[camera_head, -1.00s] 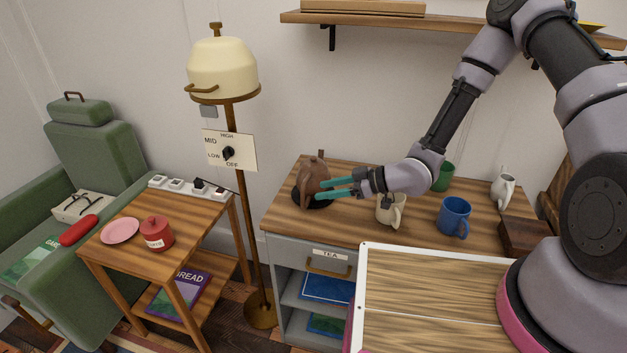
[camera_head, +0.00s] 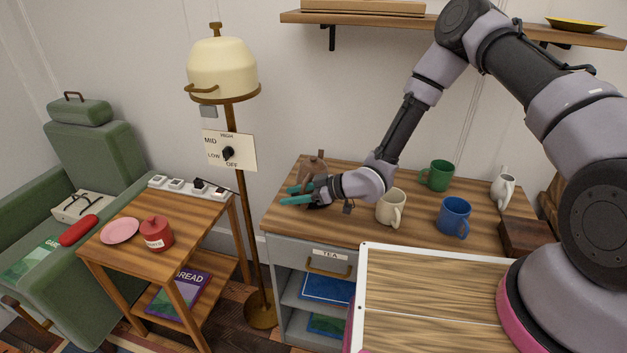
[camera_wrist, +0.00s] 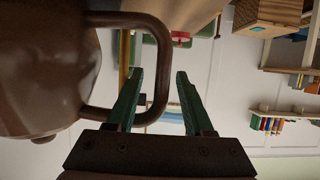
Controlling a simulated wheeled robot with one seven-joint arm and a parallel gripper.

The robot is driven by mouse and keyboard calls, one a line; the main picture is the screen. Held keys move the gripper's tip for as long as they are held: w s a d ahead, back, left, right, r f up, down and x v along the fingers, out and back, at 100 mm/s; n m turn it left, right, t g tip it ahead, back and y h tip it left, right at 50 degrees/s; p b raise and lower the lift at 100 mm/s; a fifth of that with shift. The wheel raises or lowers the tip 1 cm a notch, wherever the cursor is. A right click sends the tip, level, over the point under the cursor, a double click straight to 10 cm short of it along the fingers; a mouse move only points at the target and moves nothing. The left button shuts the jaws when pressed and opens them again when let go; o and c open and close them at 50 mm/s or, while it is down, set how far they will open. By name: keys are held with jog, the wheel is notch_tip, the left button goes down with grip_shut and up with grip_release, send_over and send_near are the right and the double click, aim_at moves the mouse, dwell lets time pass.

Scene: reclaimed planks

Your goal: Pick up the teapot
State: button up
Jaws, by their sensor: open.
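The brown teapot (camera_head: 313,166) stands at the left end of the wooden-topped cabinet, partly hidden behind my gripper (camera_head: 284,195). My gripper is low at the teapot's near side, its two teal fingers apart and pointing left. In the wrist view, the teapot's rounded body (camera_wrist: 45,65) fills the left side. Its squared handle (camera_wrist: 160,50) reaches toward my gripper (camera_wrist: 162,74). The handle's outer bar shows between the two open fingers, and the left finger overlaps the handle loop. Whether either finger touches the handle, I cannot tell.
A cream mug (camera_head: 390,208), a blue mug (camera_head: 454,215), a green mug (camera_head: 436,174) and a white jug (camera_head: 503,190) stand to the right on the cabinet top (camera_head: 350,232). A floor lamp (camera_head: 222,70) stands left of the cabinet. A shelf (camera_head: 360,21) hangs above.

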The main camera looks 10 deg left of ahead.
grip_shut()
jog(key=shift+r, duration=0.1)
dwell(1.2)
